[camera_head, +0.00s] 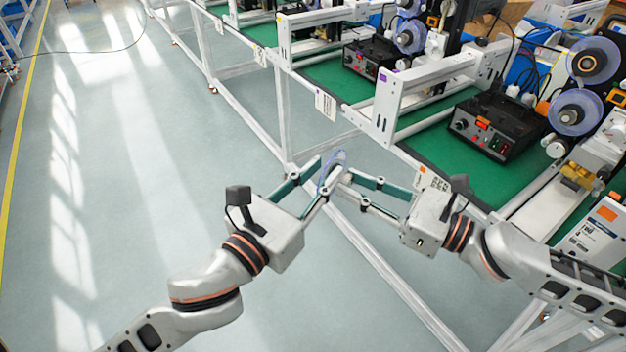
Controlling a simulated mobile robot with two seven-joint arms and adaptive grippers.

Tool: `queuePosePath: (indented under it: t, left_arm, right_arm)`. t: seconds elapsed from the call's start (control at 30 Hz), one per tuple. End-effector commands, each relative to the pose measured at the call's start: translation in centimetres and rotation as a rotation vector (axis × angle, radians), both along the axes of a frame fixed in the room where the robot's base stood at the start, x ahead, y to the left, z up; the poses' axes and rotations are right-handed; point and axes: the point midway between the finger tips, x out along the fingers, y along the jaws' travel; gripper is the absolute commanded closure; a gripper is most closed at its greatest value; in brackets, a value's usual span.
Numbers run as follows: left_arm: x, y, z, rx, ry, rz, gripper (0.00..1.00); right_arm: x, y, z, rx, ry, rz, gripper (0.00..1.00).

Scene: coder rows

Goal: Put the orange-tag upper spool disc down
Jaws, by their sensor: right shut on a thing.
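A thin translucent blue disc (326,176) is held up in front of the bench edge, seen almost edge-on. My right gripper (345,175) is shut on it at its right side. My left gripper (322,175) is beside the disc on the left, with its fingers spread apart. I cannot tell whether they touch the disc. The disc's tag is not visible. An orange tag (607,214) marks a white labelled panel at the lower right. At the right, an upper spool disc (593,61) and a lower spool disc (575,112) are mounted on a machine.
A row of white-framed benches with green mats (437,158) runs along the right. A black control box (494,126) and a white gantry frame (388,105) stand on the nearest bench. The grey floor (130,180) at left is clear, with a yellow line.

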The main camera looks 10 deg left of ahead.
Motion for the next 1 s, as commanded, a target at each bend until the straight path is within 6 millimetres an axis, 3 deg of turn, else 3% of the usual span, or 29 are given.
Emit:
queuePosePath:
  t: [0.3,0.5,1.0]
  left_arm:
    - [5.1,-2.7,0.1,-0.004,0.0,0.0,0.78]
    - [7.4,-3.9,0.0,-0.004,0.001,0.0,0.78]
    - [8.5,-4.5,0.0,-0.003,0.001,0.0,0.81]
  right_arm:
    - [0.0,0.0,0.0,0.001,0.0,0.0,1.0]
    - [0.0,0.0,0.0,0.001,0.0,0.0,1.0]
    - [0.0,0.0,0.0,0.001,0.0,0.0,1.0]
